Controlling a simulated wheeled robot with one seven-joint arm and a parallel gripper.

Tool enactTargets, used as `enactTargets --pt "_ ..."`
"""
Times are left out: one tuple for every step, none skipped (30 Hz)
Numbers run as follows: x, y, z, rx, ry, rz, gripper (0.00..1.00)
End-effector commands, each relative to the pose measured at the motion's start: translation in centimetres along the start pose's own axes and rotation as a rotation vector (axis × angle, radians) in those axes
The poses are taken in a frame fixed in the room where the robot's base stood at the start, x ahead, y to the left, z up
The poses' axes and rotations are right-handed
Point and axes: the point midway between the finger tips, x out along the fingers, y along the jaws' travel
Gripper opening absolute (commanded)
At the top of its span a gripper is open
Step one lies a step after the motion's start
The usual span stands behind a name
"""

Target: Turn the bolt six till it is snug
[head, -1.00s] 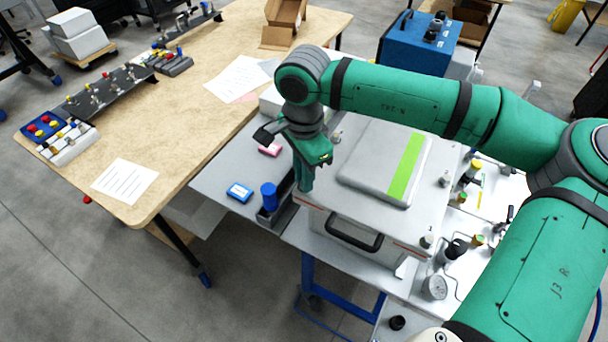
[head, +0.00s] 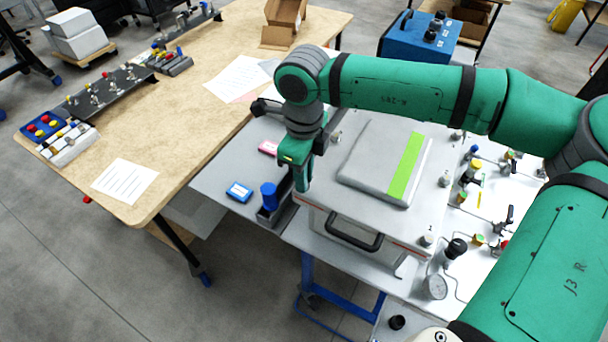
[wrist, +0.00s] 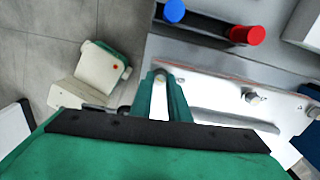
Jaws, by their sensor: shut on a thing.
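The analyser (head: 330,225) is a pale box with a grey raised panel and a green stripe (head: 405,165) on its lid. My gripper (head: 302,188) points down at the lid's near left corner. In the wrist view my gripper (wrist: 161,88) is shut on a small grey bolt head (wrist: 160,77), which I take for bolt six; the fingers hide most of it. I cannot tell how far it is seated. Other lid bolts show in the wrist view, a nearer one (wrist: 252,97) and one at the right edge (wrist: 313,112). Another (head: 427,240) stands at the near right corner.
A dark holder (head: 266,218) with a blue-topped piece (head: 269,195) stands close left of my gripper. A red-topped piece (wrist: 246,35) shows in the wrist view. A blue box (head: 239,191) lies on the grey bench. A black handle (head: 355,236) juts from the analyser's front.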

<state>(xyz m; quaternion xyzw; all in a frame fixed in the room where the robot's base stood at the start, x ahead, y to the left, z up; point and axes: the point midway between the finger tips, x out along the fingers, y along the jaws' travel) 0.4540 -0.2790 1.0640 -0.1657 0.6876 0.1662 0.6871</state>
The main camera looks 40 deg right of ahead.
Motion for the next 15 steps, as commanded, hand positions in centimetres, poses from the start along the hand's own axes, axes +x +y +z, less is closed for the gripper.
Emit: enactTargets --pt "-0.12 -0.04 0.04 0.042 -0.001 -0.002 0.0" --pt "-0.13 -0.05 0.05 0.07 -0.001 -0.003 0.0" --pt "-0.14 -0.06 0.04 0.109 -0.001 -0.003 0.0" --pt "-0.14 -0.06 0.03 0.137 -0.001 -0.004 0.0" --pt "-0.13 -0.06 0.03 0.165 -0.001 -0.004 0.0" --pt "-0.12 -0.06 0.03 0.204 -0.001 -0.003 0.0" --pt "-0.11 -0.06 0.04 0.232 -0.001 -0.003 0.0" --pt "-0.1 -0.06 0.05 0.26 -0.002 -0.003 0.0" --pt "-0.11 -0.06 0.05 0.299 -0.002 -0.003 0.0" --pt "-0.12 -0.06 0.05 0.327 -0.002 -0.003 0.0" --pt "-0.13 -0.06 0.04 0.355 -0.001 -0.003 0.0" --pt "-0.14 -0.05 0.04 0.393 -0.001 -0.003 0.0" --pt "-0.15 -0.05 0.05 0.422 -0.002 -0.003 0.0" --pt "-0.14 -0.05 0.06 0.451 -0.002 -0.003 0.0" --pt "-0.13 -0.05 0.07 0.488 -0.003 -0.003 0.0"
